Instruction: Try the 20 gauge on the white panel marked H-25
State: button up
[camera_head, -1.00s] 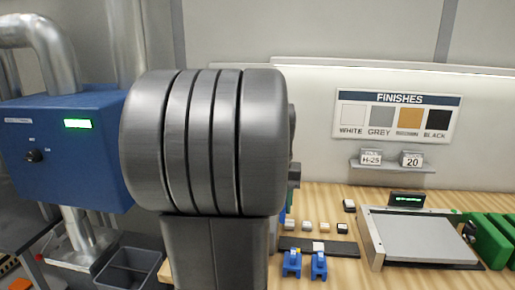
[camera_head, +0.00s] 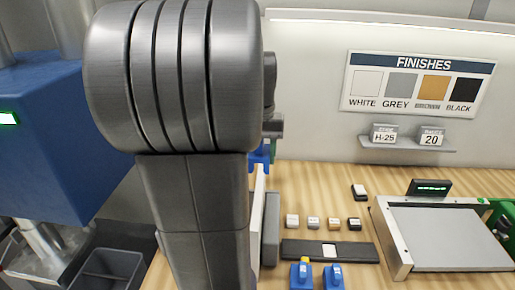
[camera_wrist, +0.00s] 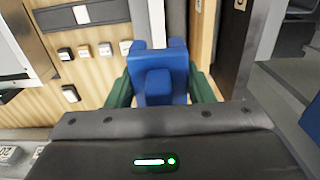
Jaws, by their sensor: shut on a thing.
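My gripper (camera_wrist: 160,92) is shut on a blue gauge (camera_wrist: 158,78), with a dark green finger on either side. No number on this gauge can be read. In the head view the blue gauge (camera_head: 260,154) shows only in part behind my arm, above a white upright panel (camera_head: 257,212). That panel stands against a grey block and is mostly hidden by my arm. In the wrist view a thin white edge (camera_wrist: 157,22), likely the panel's, lies just beyond the gauge; I cannot tell whether they touch. Cards reading H-25 (camera_head: 384,136) and 20 (camera_head: 431,139) stand on the shelf.
Two more blue gauges (camera_head: 301,274) (camera_head: 333,275) stand before a dark strip (camera_head: 355,252) bearing a white piece. Several small finish blocks (camera_head: 313,223) sit behind it. A framed grey plate (camera_head: 450,238) is at right. A blue machine (camera_head: 50,150) and grey bin (camera_head: 105,268) are left.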

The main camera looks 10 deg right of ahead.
jog(key=shift+s+f+b, duration=0.1)
jog(key=shift+f+b, duration=2.4)
jog(key=shift+f, duration=0.8)
jog(key=shift+f+b, duration=0.45)
jog(key=shift+f, duration=0.2)
jog(key=o, duration=1.1)
jog(key=shift+r, duration=0.1)
jog(key=shift+r+p, duration=3.65)
jog(key=shift+r, duration=0.25)
